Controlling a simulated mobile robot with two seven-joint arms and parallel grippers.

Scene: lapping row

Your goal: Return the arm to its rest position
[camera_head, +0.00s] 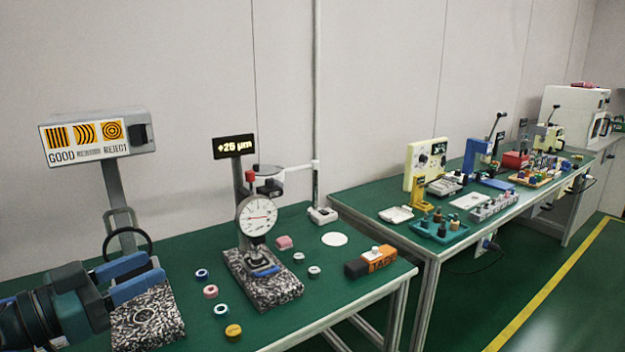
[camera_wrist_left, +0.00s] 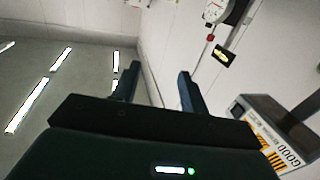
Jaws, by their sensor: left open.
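My left gripper (camera_head: 135,277) comes in from the left in the head view, low over the near table's left end. Its two blue fingers are apart with nothing between them. It also shows in the left wrist view (camera_wrist_left: 158,88), open and empty against the wall and ceiling. A speckled stone block (camera_head: 165,328) with a ring drawn or lying on top is just below and in front of the fingers. I cannot tell whether the fingers touch it. My right gripper is in neither view.
A sign on a post (camera_head: 97,139) stands behind the gripper. A dial gauge (camera_head: 257,216) on a speckled base stands to the right, with several small rings around it and an orange block (camera_head: 371,262) near the edge. A second green table (camera_head: 375,200) holds many tools.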

